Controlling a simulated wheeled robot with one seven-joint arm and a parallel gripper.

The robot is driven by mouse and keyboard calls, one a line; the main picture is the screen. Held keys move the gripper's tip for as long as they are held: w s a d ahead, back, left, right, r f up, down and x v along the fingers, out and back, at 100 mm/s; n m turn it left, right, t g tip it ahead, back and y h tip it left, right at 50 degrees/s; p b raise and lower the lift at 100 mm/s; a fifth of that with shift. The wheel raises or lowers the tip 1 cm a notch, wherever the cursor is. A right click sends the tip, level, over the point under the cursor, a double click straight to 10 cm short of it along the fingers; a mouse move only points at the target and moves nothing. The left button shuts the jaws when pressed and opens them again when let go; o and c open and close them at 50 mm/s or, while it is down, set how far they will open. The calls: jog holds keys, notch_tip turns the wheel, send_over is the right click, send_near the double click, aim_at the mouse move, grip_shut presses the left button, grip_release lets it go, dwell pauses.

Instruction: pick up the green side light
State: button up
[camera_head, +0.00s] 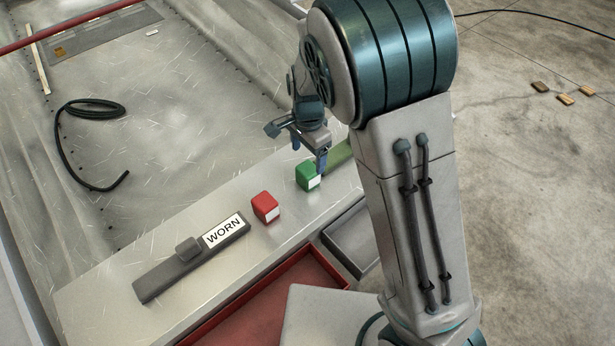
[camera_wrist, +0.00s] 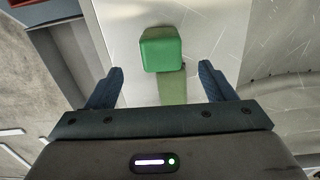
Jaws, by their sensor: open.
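The green side light (camera_head: 307,176) is a small green block with a pale face. It stands on the light metal bench, right of the red side light (camera_head: 265,207). In the wrist view the green side light (camera_wrist: 161,49) lies ahead of the fingers, near the middle between them. A longer, duller green piece (camera_wrist: 172,86) shows behind it, and its end is also seen beside the arm in the head view (camera_head: 338,157). My gripper (camera_wrist: 161,82) is open and empty. In the head view my gripper (camera_head: 309,150) is close by the green light, partly hidden behind my arm.
A dark bar with a WORN label (camera_head: 192,256) lies left on the bench (camera_head: 110,292). A red-rimmed tray (camera_head: 318,254) and a grey tray (camera_head: 350,238) sit below the bench's near edge. A dark hose (camera_head: 75,160) lies coiled on the hull floor.

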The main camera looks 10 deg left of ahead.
aim_at(306, 169)
jog(key=f+b, duration=0.1)
jog(key=f, duration=0.8)
jog(key=shift+a+f, duration=0.2)
jog(key=c, duration=1.1)
jog(key=shift+r, duration=0.15)
